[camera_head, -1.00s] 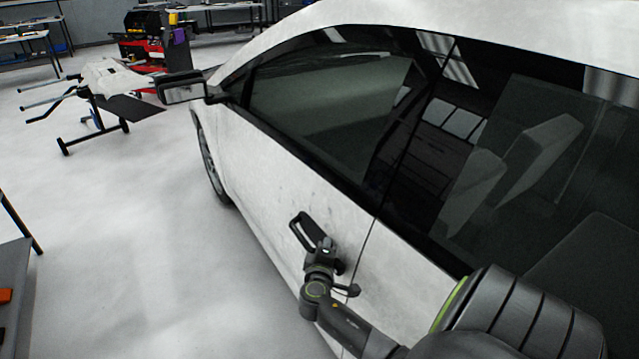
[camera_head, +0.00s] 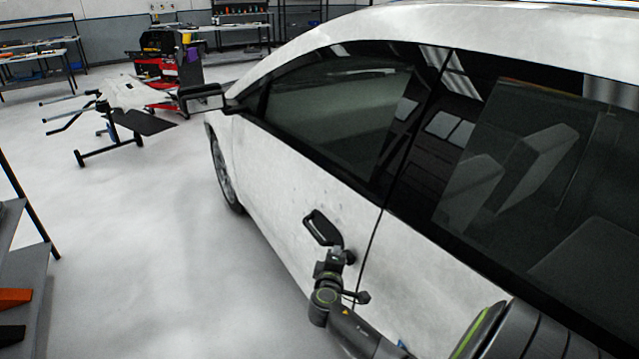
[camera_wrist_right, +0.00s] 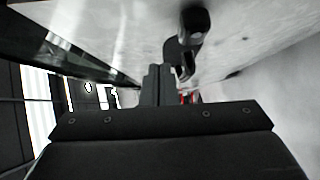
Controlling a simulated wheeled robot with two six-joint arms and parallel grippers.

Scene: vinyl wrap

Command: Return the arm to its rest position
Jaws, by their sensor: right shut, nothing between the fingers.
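My right arm reaches in from the lower right of the head view, close to the side of the white car (camera_head: 290,170). My right gripper (camera_head: 335,258) is at the front door, by the dark loop-shaped door handle (camera_head: 319,228). In the right wrist view, the closed fingers (camera_wrist_right: 157,84) sit together with nothing between them. The door handle (camera_wrist_right: 190,40) shows just above and right of them, apart as far as I can see. The dark gripper body hides the lower half of that view. My left gripper is out of view.
The car side and its dark windows (camera_head: 340,110) fill the right. The side mirror (camera_head: 203,98) sticks out to the left. Open floor (camera_head: 150,240) lies left of the car. A shelf (camera_head: 30,275) stands at the left edge, and a stand (camera_head: 110,125) farther back.

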